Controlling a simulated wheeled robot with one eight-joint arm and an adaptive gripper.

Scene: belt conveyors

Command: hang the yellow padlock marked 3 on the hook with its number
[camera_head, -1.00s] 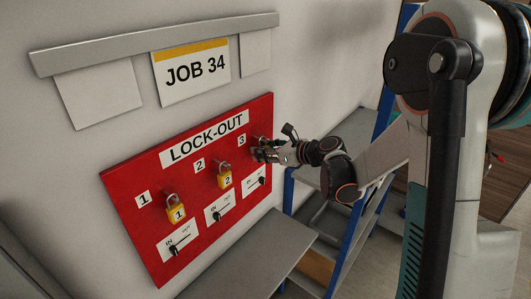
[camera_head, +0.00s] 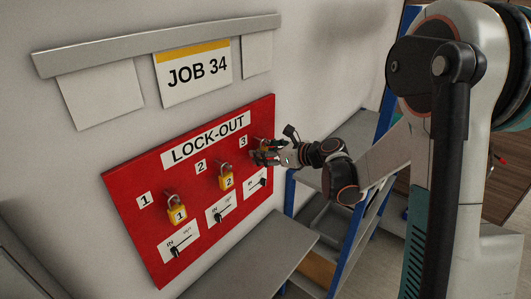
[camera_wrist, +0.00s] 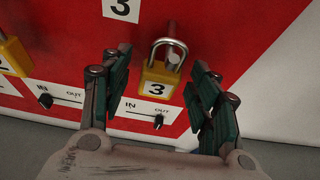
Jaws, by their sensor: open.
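The yellow padlock marked 3 (camera_wrist: 158,90) hangs upright in the wrist view, its shackle around the hook (camera_wrist: 173,58) below the number 3 label (camera_wrist: 122,8). My gripper (camera_wrist: 160,66) is open, with one green-padded finger on each side of the padlock and a visible gap to its body. In the head view my gripper (camera_head: 264,156) is at the right end of the red board (camera_head: 135,185), just below the number 3 label (camera_head: 243,141), and largely hides this padlock.
Padlocks 1 (camera_head: 176,214) and 2 (camera_head: 226,182) hang on their own hooks to the left. IN/OUT switches (camera_head: 219,215) sit below the hooks. A grey bench surface (camera_head: 255,262) lies under the board, and a blue-framed rack (camera_head: 345,245) stands to the right.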

